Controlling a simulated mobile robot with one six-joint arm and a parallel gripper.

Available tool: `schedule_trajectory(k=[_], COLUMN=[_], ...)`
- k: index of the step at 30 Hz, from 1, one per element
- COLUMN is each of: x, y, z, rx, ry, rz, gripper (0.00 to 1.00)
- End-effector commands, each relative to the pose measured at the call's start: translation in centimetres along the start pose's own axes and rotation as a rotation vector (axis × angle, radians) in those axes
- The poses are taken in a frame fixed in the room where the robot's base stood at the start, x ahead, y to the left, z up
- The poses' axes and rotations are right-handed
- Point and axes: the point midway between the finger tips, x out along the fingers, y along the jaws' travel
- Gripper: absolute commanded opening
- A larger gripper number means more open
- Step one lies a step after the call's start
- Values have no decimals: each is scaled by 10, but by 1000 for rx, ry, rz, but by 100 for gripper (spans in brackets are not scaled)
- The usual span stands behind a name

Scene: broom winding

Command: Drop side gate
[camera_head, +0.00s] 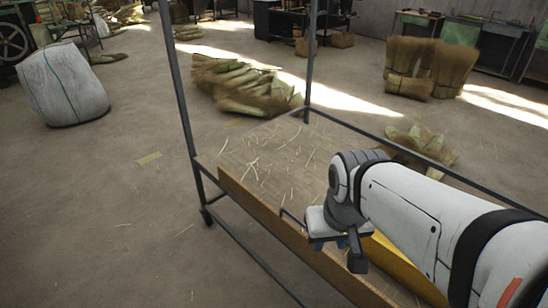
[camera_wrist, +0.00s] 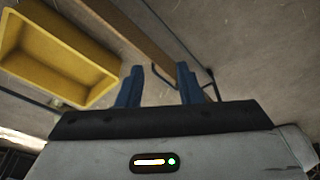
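The side gate is a long brown wooden board (camera_head: 262,212) along the near left side of the wheeled cart (camera_head: 262,158). It appears to stand upright at the edge. A thin dark bent bar (camera_head: 291,215), like a handle or latch, shows at the board just left of my gripper (camera_head: 347,252). In the wrist view, the board (camera_wrist: 125,30) runs diagonally beyond my gripper (camera_wrist: 159,84). The dark bar (camera_wrist: 211,82) shows just right of the right finger. Contact cannot be told. My arm hides part of the board.
A yellow bin (camera_head: 405,268) sits on the cart behind my arm and also shows in the wrist view (camera_wrist: 62,52). Straw lies on the cart top. Dark posts (camera_head: 182,95) rise from the cart. Floor left of the cart is open. A white sack (camera_head: 62,85) stands far left.

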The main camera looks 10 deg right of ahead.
Motion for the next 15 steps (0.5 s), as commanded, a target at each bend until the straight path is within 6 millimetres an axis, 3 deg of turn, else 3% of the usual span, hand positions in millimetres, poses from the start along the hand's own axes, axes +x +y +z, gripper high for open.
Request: schedule_trajectory(k=[8,11,15], x=[2,7,24], y=[0,2,8], z=[-5,-19,-58], rx=[-9,-41,-125], ry=[-4,-13,-36], rz=[2,9,29], gripper=[33,33,33])
